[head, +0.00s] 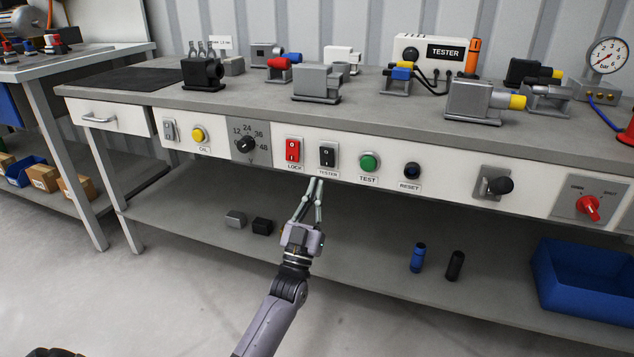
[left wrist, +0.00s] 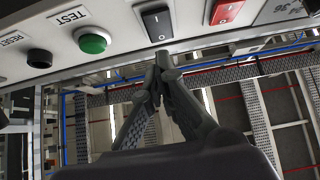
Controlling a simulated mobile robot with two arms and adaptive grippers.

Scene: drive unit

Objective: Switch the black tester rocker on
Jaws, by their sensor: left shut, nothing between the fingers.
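The black tester rocker (head: 327,156) sits in a light plate on the bench's front panel, above a TESTER label. It also shows in the left wrist view (left wrist: 157,24), at the top middle. My left gripper (head: 316,181) is shut and empty, its fingertips just below the rocker and its label in the head view. In the left wrist view the closed fingertips (left wrist: 163,58) point up toward the rocker's lower edge. I cannot tell whether they touch the panel. Which side of the rocker is pressed in is too small to tell. My right gripper is not in view.
The red LOCK rocker (head: 292,150) is left of the tester rocker, and the green TEST button (head: 369,162) is right of it. A RESET button (head: 411,170) and a black knob (head: 499,185) lie further right. The lower shelf holds a blue crate (head: 585,299).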

